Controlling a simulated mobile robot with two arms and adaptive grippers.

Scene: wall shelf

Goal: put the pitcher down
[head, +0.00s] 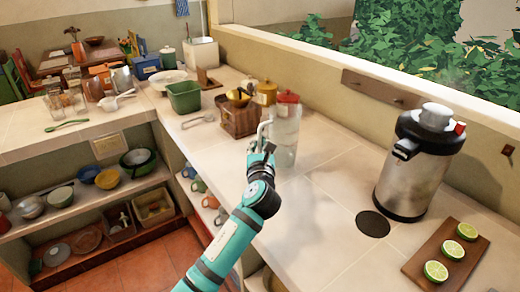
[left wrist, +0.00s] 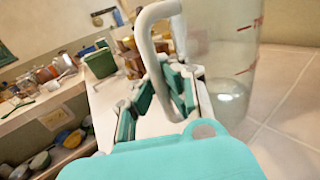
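The pitcher (head: 286,128) is clear, with a red lid and a pale handle. It is upright at the counter's middle, near the wooden box. In the left wrist view the pitcher's clear wall (left wrist: 222,60) with red marks fills the upper right. My left gripper (head: 263,150) is at the pitcher's handle side. In the left wrist view its fingers (left wrist: 166,82) are closed around the handle. The pitcher's base looks at or very near the counter (head: 325,185); I cannot tell whether it touches. My right gripper is not in view.
A wooden box (head: 240,120) and a yellow canister (head: 266,92) stand just behind the pitcher. A steel dispenser (head: 415,165) stands at the right, with a dark round disc (head: 373,224) before it. A board (head: 425,268) with lime halves lies front right. Counter between pitcher and dispenser is clear.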

